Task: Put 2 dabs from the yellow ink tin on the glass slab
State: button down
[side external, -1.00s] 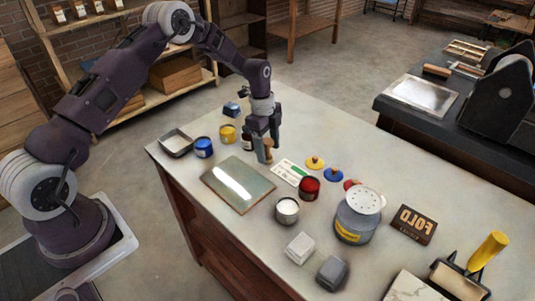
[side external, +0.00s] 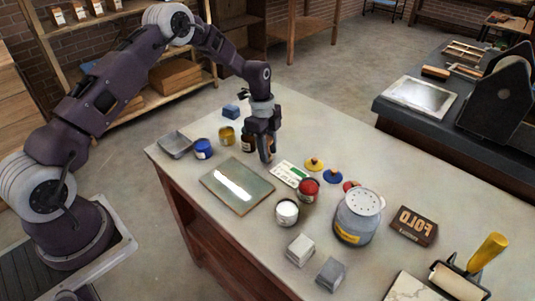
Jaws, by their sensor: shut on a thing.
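The yellow ink tin (side external: 227,136) stands upright and open on the table, behind the glass slab. The glass slab (side external: 226,190) lies flat near the table's left edge with a bright white glare across it. I see no yellow dab on it, though the glare hides part. My gripper (side external: 267,158) points down, low over the table, right of the yellow tin and beyond the slab's far right corner. It is shut on a small tan thing, mostly hidden by the fingers; I cannot tell what it is. It is clear of the slab.
A blue tin (side external: 203,149), a metal tray (side external: 175,145) and a dark jar (side external: 246,143) stand near the yellow tin. A red tin (side external: 307,190), a white tin (side external: 287,212) and a large can (side external: 357,217) stand to the right. A card (side external: 290,174) lies beside the slab.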

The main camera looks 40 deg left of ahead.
notch_tip(320, 180, up, 15)
jog(key=s+a+y, duration=0.1)
jog(key=a+y, duration=0.1)
jog(key=a, duration=1.4)
jog(key=shift+s+a+f, duration=0.15)
jog(key=shift+f, duration=2.8)
jog(key=shift+s+a+f, duration=0.1)
jog(key=shift+f, duration=2.8)
jog(key=shift+f, duration=0.7)
notch_tip(320, 180, up, 7)
